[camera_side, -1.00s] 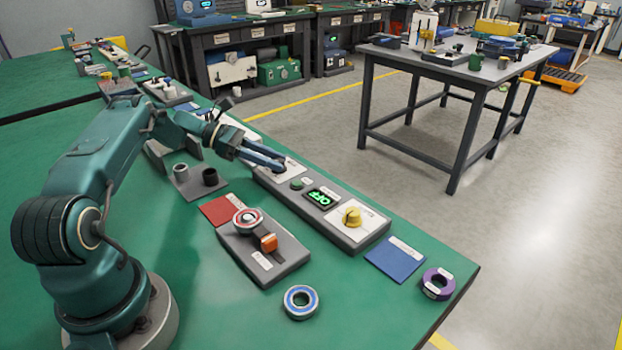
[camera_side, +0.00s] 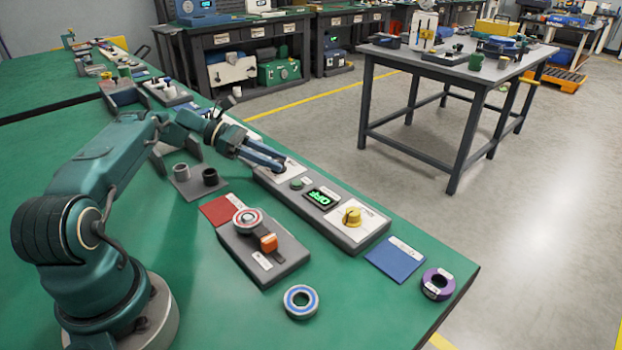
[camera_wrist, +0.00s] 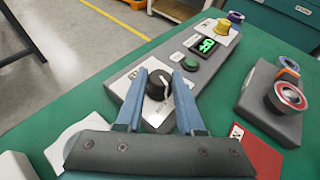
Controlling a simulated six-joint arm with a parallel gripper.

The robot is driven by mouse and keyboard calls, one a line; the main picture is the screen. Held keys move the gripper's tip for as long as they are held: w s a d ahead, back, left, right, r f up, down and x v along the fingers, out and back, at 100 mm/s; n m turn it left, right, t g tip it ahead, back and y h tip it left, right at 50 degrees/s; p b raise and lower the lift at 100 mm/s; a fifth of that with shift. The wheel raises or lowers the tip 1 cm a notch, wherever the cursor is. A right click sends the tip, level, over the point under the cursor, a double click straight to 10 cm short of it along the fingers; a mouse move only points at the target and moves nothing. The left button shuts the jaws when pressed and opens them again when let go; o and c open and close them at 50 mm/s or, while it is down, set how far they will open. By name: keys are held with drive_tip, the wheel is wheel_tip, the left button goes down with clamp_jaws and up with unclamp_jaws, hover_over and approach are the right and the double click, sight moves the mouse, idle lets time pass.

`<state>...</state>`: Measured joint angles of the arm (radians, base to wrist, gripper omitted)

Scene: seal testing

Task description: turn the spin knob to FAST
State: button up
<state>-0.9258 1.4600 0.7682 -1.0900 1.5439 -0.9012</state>
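A grey control panel (camera_side: 352,238) lies on the green bench. A black knob (camera_wrist: 158,85) with a white pointer sits on the panel's near end in the wrist view; the print on its white plate is too small to read. My gripper (camera_wrist: 159,74) is open, with its two blue fingers on either side of the black knob; whether they touch it is unclear. In the side view my gripper (camera_side: 278,163) is low over the panel's left end and hides this knob. A yellow knob (camera_side: 351,216) sits at the other end. A green display (camera_side: 323,198) reads OFF.
A green button (camera_wrist: 190,63) lies just past the black knob. A grey fixture (camera_side: 272,262) with a bearing and an orange part stands beside the panel. A red pad (camera_side: 214,211), blue pad (camera_side: 395,260), blue ring (camera_side: 300,301) and purple ring (camera_side: 437,284) lie around it.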

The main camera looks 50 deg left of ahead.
sight(261, 168)
drive_tip(key=o, duration=0.4)
drive_tip(key=shift+c, duration=0.2)
drive_tip(key=shift+v, duration=1.6)
wheel_tip(261, 168, up, 7)
drive_tip(key=shift+d, duration=0.1)
